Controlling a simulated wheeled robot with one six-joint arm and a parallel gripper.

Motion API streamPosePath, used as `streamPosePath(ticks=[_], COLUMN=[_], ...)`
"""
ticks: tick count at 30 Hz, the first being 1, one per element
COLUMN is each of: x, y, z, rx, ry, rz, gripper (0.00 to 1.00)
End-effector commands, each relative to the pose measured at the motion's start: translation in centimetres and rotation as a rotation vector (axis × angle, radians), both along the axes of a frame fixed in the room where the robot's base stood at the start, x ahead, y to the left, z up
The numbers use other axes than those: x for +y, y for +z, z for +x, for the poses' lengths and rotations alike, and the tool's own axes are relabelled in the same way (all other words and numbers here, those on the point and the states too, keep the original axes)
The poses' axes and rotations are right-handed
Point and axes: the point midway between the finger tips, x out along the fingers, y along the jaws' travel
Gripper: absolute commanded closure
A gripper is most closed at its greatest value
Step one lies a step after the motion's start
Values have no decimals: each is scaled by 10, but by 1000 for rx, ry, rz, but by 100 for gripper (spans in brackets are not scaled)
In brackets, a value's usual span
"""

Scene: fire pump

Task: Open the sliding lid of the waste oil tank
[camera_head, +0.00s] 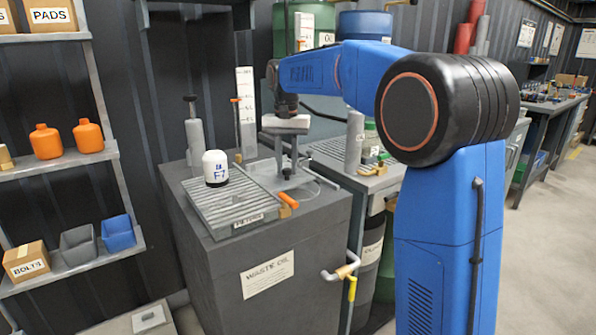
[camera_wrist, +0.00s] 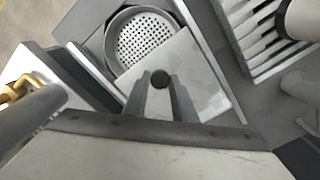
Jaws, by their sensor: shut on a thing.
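The waste oil tank (camera_head: 268,276) is a dark grey cabinet with a "WASTE OIL" label in the head view. My gripper (camera_head: 290,162) points down over its top. In the wrist view my gripper (camera_wrist: 160,92) is shut on the dark round knob (camera_wrist: 160,79) of the sliding lid (camera_wrist: 195,72), a pale flat plate between rails. A round opening with a perforated strainer (camera_wrist: 143,40) shows partly uncovered beside the plate; the plate covers the rest of it. In the head view my gripper partly hides the lid.
A slatted drain tray (camera_head: 238,208) bears a white filter (camera_head: 215,168) at the tank top's left; the tray also shows in the wrist view (camera_wrist: 262,40). An orange-handled part (camera_head: 289,201) lies near the front edge. Grey cylinders stand behind. A brass-ended pipe (camera_head: 340,271) sticks out at the front right.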

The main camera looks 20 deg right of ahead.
Motion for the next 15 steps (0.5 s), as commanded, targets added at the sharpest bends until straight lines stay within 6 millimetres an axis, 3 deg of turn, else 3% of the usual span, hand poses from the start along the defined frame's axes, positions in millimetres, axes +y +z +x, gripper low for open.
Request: streamPosePath(ticks=[6, 15], x=[12, 19], y=[0, 0], z=[39, 62], rx=[-1, -2], ry=[0, -1], rz=[0, -1], gripper=[100, 100])
